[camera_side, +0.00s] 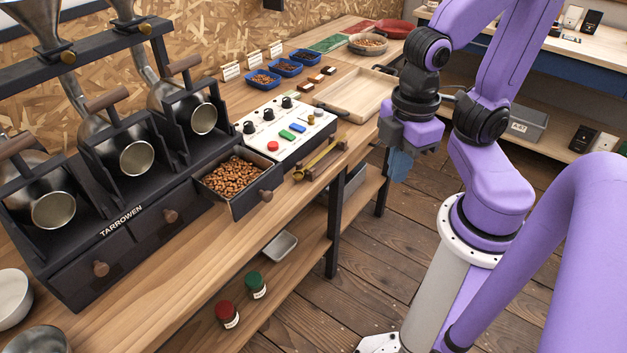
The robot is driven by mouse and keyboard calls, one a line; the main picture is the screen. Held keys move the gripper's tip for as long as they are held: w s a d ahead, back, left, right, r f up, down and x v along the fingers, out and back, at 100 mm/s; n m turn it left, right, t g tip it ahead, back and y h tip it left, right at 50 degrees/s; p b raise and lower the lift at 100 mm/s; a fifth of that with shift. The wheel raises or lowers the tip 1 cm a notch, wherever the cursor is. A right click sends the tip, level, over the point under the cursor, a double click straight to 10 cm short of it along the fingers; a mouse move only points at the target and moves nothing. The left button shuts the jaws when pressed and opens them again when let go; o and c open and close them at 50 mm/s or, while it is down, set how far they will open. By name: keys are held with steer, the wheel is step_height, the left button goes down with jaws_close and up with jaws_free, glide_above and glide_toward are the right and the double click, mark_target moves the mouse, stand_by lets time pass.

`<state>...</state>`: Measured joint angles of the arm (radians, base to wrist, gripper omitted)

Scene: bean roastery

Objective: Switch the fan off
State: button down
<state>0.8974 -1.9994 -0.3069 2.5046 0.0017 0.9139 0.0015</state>
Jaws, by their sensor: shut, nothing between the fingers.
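A white control panel (288,131) stands on the bench, right of the roaster drums. It has several black knobs, a red button (273,146), a green button (287,134), a blue button (297,127) and small switches near its right end. The labels are too small to read, so I cannot tell which control is the fan's. My gripper (399,168) hangs beyond the bench's front edge, right of the panel and apart from it. Its fingers point down, shut and empty.
An open drawer of roasted beans (235,178) juts out below the panel. A brass-coloured scoop (320,158) on a wooden stand lies in front of the panel. A wooden tray (356,97) and blue bean dishes (286,67) lie behind. The air above the panel is clear.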

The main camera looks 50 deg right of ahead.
steer(key=w+a+r+n, duration=0.1)
steer(key=w+a+r, duration=0.15)
steer(key=w, duration=1.15)
steer(key=n, duration=0.4)
glide_above(293, 125)
step_height(293, 125, down, 5)
steer(key=shift+f, duration=0.15)
step_height(293, 125, down, 14)
steer(key=shift+f, duration=0.1)
